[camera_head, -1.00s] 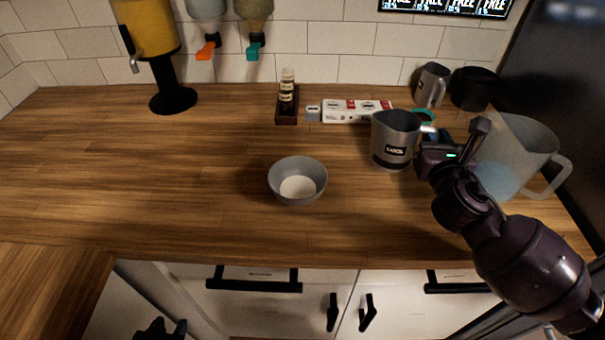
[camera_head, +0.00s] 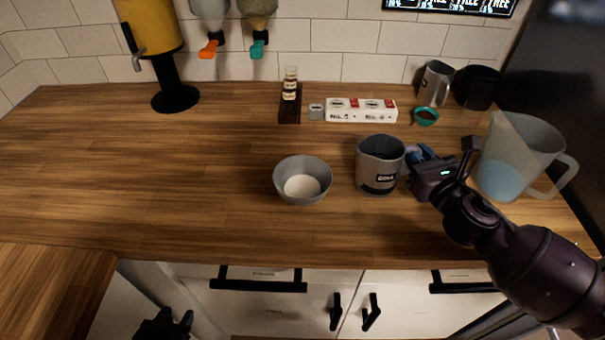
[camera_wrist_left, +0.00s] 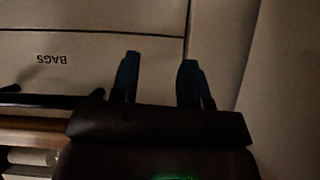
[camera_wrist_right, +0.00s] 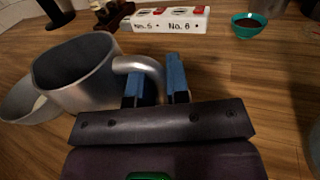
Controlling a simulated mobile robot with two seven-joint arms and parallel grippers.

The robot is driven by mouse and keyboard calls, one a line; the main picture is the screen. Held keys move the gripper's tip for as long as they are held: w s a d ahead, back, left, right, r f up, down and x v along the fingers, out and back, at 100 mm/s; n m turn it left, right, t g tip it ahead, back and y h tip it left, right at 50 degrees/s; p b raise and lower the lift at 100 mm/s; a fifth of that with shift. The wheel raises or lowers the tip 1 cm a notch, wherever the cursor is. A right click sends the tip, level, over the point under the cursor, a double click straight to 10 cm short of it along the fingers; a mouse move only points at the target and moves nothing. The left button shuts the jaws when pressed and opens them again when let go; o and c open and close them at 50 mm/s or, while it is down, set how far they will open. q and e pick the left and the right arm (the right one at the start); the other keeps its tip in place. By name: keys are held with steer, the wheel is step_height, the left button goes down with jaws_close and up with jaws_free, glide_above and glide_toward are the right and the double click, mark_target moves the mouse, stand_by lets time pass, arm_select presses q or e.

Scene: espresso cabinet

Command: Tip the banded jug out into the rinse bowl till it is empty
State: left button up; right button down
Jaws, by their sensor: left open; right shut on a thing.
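The banded jug (camera_head: 380,168), grey metal with a dark label band, stands roughly upright just right of the rinse bowl. My right gripper (camera_wrist_right: 156,84) is shut on the jug's handle (camera_wrist_right: 143,68). Whether the jug touches the counter is hard to tell, and its contents are hidden. The rinse bowl (camera_head: 289,183) is grey with a pale patch at its bottom; it also shows at the left of the right wrist view (camera_wrist_right: 14,104). My left gripper (camera_wrist_left: 160,80) is open and empty, low in front of the cabinet.
A clear pitcher (camera_head: 519,145) with blue liquid stands right of my right gripper. Behind are a teal cup (camera_head: 426,121), a metal jug (camera_head: 435,84), a white numbered box (camera_head: 361,110) and a bottle rack (camera_head: 290,108). The counter left of the bowl is clear.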

steer(key=shift+a+r+n+p, duration=0.15)
steer(key=shift+r+n+p, duration=0.15)
steer(key=shift+r, duration=0.15)
arm_select(q)
step_height(320, 180, up, 11)
steer(key=p, duration=1)
steer(key=shift+a+p, duration=0.15)
steer(key=shift+p, duration=0.2)
arm_select(e)
steer(key=s+a+r+n+g+h, duration=0.1)
steer(key=a+r+n+h, duration=0.1)
steer(key=a+r+n, duration=0.7)
steer(key=a+n, duration=0.2)
steer(key=shift+s+a+r, duration=0.3)
steer(key=shift+s, duration=0.05)
arm_select(q)
steer(key=shift+s+r, duration=0.1)
arm_select(e)
steer(key=shift+s+a+r+n+g+h, duration=0.1)
steer(key=shift+a+r+n+g+h, duration=0.2)
steer(key=shift+a+r+n, duration=0.25)
